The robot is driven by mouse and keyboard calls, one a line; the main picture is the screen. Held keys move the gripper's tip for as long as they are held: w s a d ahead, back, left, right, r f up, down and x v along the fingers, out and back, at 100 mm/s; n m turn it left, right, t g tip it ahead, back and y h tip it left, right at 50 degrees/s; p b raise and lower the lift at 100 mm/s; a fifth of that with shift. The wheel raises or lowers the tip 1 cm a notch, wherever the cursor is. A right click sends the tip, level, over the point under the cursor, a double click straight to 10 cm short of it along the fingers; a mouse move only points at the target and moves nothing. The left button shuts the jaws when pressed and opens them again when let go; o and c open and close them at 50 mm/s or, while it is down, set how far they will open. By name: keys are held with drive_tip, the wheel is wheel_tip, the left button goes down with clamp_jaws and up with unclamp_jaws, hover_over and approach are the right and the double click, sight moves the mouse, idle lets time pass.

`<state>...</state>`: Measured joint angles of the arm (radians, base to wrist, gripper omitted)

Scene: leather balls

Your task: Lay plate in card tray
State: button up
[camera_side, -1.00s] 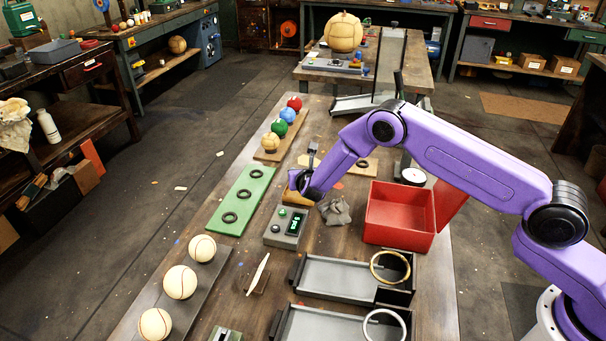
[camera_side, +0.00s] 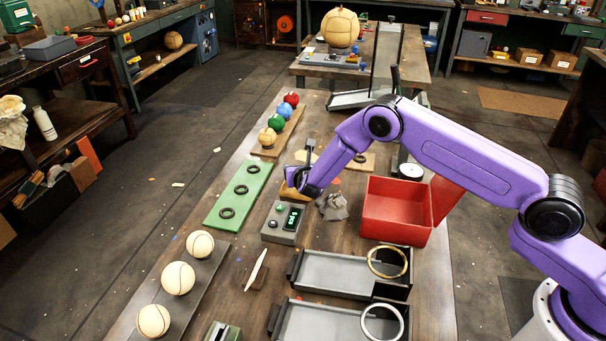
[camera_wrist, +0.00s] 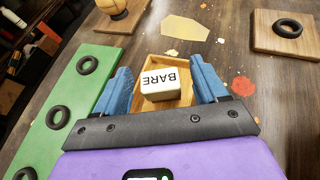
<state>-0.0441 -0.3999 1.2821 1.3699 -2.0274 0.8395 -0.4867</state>
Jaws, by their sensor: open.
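A small wooden tray (camera_wrist: 188,98) lies on the table in the wrist view. A white block or plate marked "BARE" (camera_wrist: 158,84) is in it, its lettering upside down in that view. My gripper (camera_wrist: 160,66) is open, with one blue finger to each side of the tray and a gap to the white piece. In the side view my gripper (camera_side: 296,182) is low over the tray (camera_side: 287,193), which is mostly hidden behind it; the white piece cannot be made out there. I cannot tell whether the fingers touch the tray.
A green board with black rings (camera_side: 238,196) lies left of my gripper. A red open box (camera_side: 393,212) and two grey trays (camera_side: 335,273) stand to the right and front.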

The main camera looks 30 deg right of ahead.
drive_tip(key=v, duration=1.1)
drive_tip(key=shift+s+a, duration=0.2)
drive_tip(key=shift+s, duration=0.1)
drive_tip(key=shift+r, duration=0.1)
drive_tip(key=s+d+r+m+g+h, duration=0.1)
drive_tip(key=s+d+r+m+g, duration=0.15)
drive_tip(key=s+r+m, duration=0.45)
drive_tip(key=s+d+r+m+g, duration=0.2)
drive_tip(key=s+d+r+m, duration=0.15)
drive_tip(key=s, duration=0.45)
drive_tip(key=s+d+r+m+g+y, duration=0.1)
drive_tip(key=s+m+g+y, duration=0.1)
drive_tip(key=s, duration=0.7)
drive_tip(key=s+d+r+m+g+y, duration=0.2)
drive_tip(key=s+m, duration=0.1)
drive_tip(key=s, duration=0.6)
drive_tip(key=s+d+r+m+g+y, duration=0.2)
drive_tip(key=s+m+g, duration=0.1)
drive_tip(key=s, duration=0.7)
drive_tip(key=shift+d, duration=0.15)
